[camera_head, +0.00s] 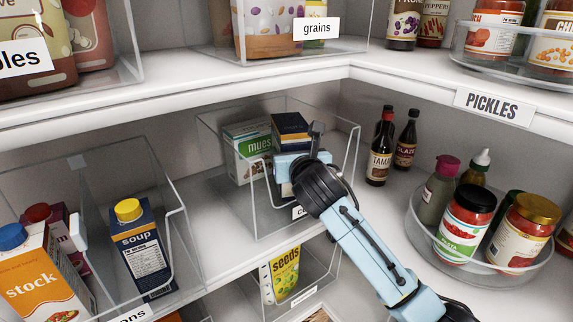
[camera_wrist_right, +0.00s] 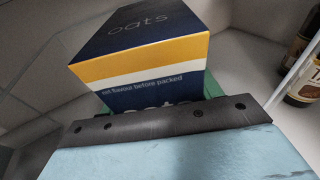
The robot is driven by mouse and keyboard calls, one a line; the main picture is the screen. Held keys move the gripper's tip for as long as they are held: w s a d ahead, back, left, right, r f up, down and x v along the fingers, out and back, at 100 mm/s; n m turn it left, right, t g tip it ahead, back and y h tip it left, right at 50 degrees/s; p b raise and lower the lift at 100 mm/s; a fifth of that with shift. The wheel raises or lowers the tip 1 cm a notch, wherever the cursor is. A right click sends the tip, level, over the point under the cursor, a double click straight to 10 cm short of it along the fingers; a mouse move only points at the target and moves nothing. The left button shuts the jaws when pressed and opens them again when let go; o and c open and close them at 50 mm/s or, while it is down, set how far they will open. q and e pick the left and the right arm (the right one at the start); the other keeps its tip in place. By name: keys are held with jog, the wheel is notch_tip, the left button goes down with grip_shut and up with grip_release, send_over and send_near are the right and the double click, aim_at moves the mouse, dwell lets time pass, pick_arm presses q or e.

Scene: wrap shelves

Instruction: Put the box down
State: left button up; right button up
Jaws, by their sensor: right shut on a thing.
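The box is a dark blue oats carton with a yellow and white band (camera_wrist_right: 140,50). In the head view its dark top (camera_head: 291,124) shows inside a clear bin (camera_head: 272,217) on the middle shelf. My right gripper (camera_head: 297,160) reaches into the bin from the front right and is shut on the oats box. It also shows along the bottom of the wrist view (camera_wrist_right: 160,122). The gripper hides most of the box's front, and I cannot tell whether its base touches the bin floor. My left gripper is not in view.
Dark sauce bottles (camera_head: 381,150) stand right of the bin. A turntable of jars (camera_head: 462,262) is farther right. Another clear bin with soup (camera_head: 141,250) stands left.

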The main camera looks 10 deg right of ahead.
jog(key=shift+w+a+f, duration=0.1)
jog(key=shift+w+f, duration=0.15)
jog(key=shift+f, duration=0.7)
jog(key=shift+w+a+f, duration=0.1)
jog(key=shift+w+f, duration=0.1)
jog(key=shift+f, duration=0.7)
jog(key=shift+f, duration=0.15)
jog(key=o, duration=1.3)
jog(key=s+r+b, duration=0.1)
jog(key=s+r, duration=0.1)
jog(key=s, duration=1)
jog(key=shift+a, duration=0.1)
